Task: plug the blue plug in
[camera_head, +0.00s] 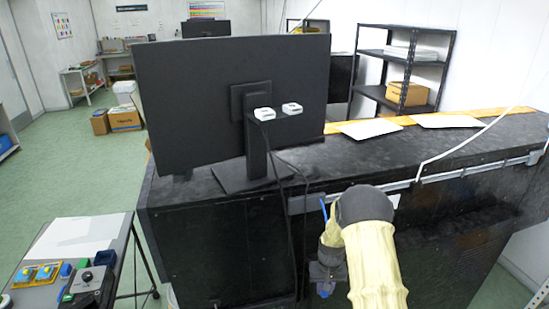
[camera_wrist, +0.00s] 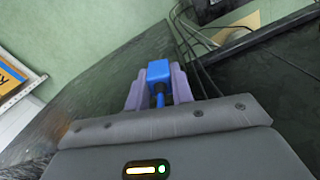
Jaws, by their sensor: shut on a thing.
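The blue plug (camera_wrist: 158,72) is held between the two purple-grey fingers of my gripper (camera_wrist: 159,90) in the wrist view. A short piece of it hangs between the fingers. In the head view my gripper (camera_head: 325,277) is low in front of the black desk's front face, with a bit of the blue plug (camera_head: 324,292) showing below it. A thin blue strand (camera_head: 323,209) shows above the wrist; it may be the plug's cable. A grey rail (camera_head: 465,171) runs along the desk's front edge, partly hidden by my arm. I cannot make out socket openings on it.
A large black monitor (camera_head: 220,100) stands on the black desk (camera_head: 400,165), with dark cables (camera_head: 290,215) hanging down the front left of my gripper. A white cable (camera_head: 465,143) crosses the desk at right. A side table (camera_head: 75,245) holds small devices at left.

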